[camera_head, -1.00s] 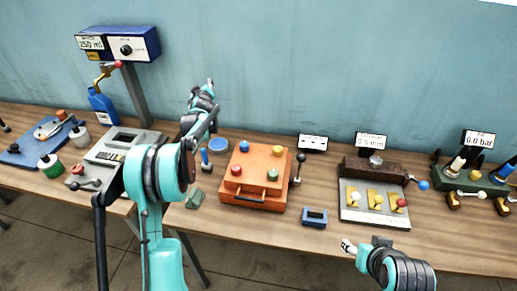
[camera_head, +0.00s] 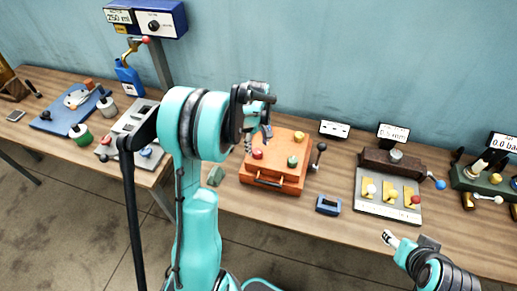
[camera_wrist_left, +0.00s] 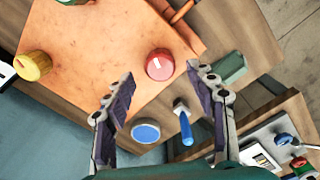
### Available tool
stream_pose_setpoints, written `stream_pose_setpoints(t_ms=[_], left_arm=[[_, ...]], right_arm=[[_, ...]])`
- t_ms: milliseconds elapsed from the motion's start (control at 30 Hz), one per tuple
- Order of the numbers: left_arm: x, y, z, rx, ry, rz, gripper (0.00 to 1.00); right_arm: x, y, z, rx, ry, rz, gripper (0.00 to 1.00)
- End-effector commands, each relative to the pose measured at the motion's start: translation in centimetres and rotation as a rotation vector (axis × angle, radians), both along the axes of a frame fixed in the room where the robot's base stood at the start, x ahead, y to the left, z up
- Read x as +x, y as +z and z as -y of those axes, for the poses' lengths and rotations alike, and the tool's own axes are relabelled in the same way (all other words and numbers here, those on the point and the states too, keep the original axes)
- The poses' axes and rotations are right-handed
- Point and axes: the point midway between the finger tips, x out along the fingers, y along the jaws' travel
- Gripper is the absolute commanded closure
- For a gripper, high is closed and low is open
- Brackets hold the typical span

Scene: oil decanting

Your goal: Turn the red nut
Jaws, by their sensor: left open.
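The red nut (camera_head: 257,154) is a round red knob with a white mark on top of the orange box (camera_head: 270,181), near its left side. In the left wrist view the red nut (camera_wrist_left: 160,65) shows between and just beyond my open fingertips, apart from both. My left gripper (camera_head: 258,138) is above the box's left part, pointing down, open and empty; it also shows in the left wrist view (camera_wrist_left: 160,88). My right gripper (camera_head: 390,239) is low at the right, in front of the table edge; its jaw opening is too small to tell.
A green knob (camera_head: 292,161) and an orange-yellow knob (camera_head: 299,136) stand on the same box. A blue disc (camera_wrist_left: 146,132), a blue-handled tool (camera_wrist_left: 184,122) and a green block (camera_wrist_left: 229,68) lie beside it. A black-knobbed lever (camera_head: 318,158) stands at its right.

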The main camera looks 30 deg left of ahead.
Motion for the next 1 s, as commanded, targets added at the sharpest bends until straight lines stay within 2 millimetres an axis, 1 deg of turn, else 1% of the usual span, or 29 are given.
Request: stream_pose_setpoints(t_ms=[33, 100, 200, 500, 533, 567, 600, 667, 700, 867, 1000], left_arm=[[0.0, -0.9, 0.0, 0.0, 0.0, 0.0, 0.44], [0.0, -1.7, 0.0, 0.001, 0.0, 0.0, 0.44], [0.0, -2.4, 0.0, 0.001, 0.0, 0.0, 0.44], [0.0, -2.7, 0.0, 0.002, 0.0, 0.001, 0.44], [0.0, -2.7, 0.0, 0.002, 0.0, 0.001, 0.49], [0.0, -2.7, 0.0, 0.002, 0.0, 0.001, 0.57], [0.0, -2.7, 0.0, 0.002, 0.001, 0.001, 0.68], [0.0, -2.6, 0.0, 0.002, 0.001, 0.001, 0.83], [0.0, -2.6, 0.0, 0.002, 0.001, 0.001, 0.94], [0.0, -2.7, 0.0, 0.002, -0.013, 0.001, 0.94], [0.1, -2.9, 0.0, 0.002, -0.104, 0.001, 0.94]], right_arm=[[0.0, -0.2, 0.0, 0.0, 0.0, 0.0, 0.44], [0.0, -0.3, 0.0, 0.0, 0.0, 0.0, 0.44], [0.0, -0.4, 0.0, 0.0, 0.0, 0.0, 0.44], [0.0, -0.4, 0.0, 0.0, 0.0, 0.0, 0.44], [0.0, -0.4, 0.0, 0.0, 0.0, 0.0, 0.44], [0.0, -0.4, 0.0, 0.0, 0.0, 0.0, 0.44], [0.0, -0.4, 0.0, 0.0, 0.0, 0.0, 0.44], [0.0, -0.4, 0.0, 0.0, 0.0, 0.0, 0.44], [0.0, -0.4, 0.0, 0.0, 0.0, 0.0, 0.44], [0.0, -0.6, 0.0, 0.0, 0.0, 0.0, 0.44], [0.0, -1.5, 0.0, 0.0, 0.0, 0.0, 0.44]])
